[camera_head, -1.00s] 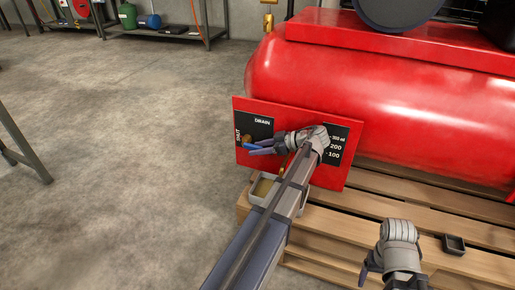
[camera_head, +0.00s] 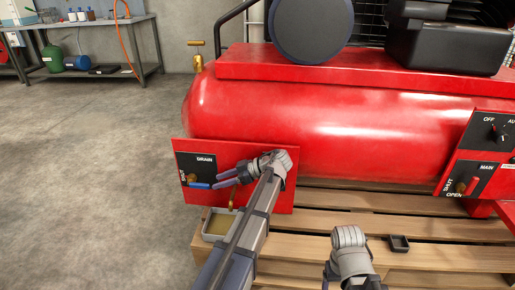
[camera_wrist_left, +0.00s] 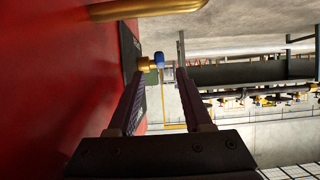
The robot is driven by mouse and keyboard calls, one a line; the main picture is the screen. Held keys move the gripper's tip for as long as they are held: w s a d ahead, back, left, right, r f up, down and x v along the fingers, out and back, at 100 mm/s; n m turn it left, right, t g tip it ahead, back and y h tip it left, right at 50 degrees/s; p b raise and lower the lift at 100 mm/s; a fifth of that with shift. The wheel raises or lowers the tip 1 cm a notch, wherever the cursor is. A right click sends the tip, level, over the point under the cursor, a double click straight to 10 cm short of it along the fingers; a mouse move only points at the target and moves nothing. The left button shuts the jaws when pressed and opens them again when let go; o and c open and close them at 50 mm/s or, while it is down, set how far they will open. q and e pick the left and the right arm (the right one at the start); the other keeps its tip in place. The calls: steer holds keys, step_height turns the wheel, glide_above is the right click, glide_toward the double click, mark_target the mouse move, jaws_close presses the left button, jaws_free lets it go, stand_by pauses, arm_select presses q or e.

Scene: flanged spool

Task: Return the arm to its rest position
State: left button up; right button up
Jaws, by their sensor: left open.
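My left gripper (camera_head: 226,179) is in front of the red drain panel (camera_head: 270,198), with its fingers pointing left. The fingers are apart in the left wrist view (camera_wrist_left: 160,95), with nothing held between them. The brass drain valve with its blue handle (camera_head: 199,186) is just left of the fingertips in the head view. In the wrist view the valve (camera_wrist_left: 152,63) shows ahead, past the fingertips. My right arm's wrist is at the lower right of the head view. Its gripper (camera_head: 326,284) is mostly cut off by the bottom edge.
The red tank (camera_head: 290,110) stands on a wooden pallet (camera_head: 420,225). A catch tray (camera_head: 219,224) with yellowish liquid is below the drain. A switch panel (camera_head: 482,150) is at right. Floor at left is clear.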

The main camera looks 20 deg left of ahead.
arm_select(q)
steer(key=s+d+m+t+h+p, duration=0.1)
steer(key=s+d+m+h+p, duration=0.3)
steer(key=s+d+m, duration=0.5)
steer(key=s+d+r+m+t+h+p, duration=0.1)
steer(key=s+d+m+h+p, duration=0.3)
steer(key=d+m, duration=0.6)
steer(key=s+d+m+t+h+p, duration=0.1)
steer(key=s+d+m+h+p, duration=0.35)
steer(key=d, duration=0.85)
step_height(320, 180, up, 38)
steer(key=s+m+y+p, duration=0.1)
steer(key=p, duration=3.6)
steer(key=shift+f+p, duration=0.25)
steer(key=shift+p, duration=0.15)
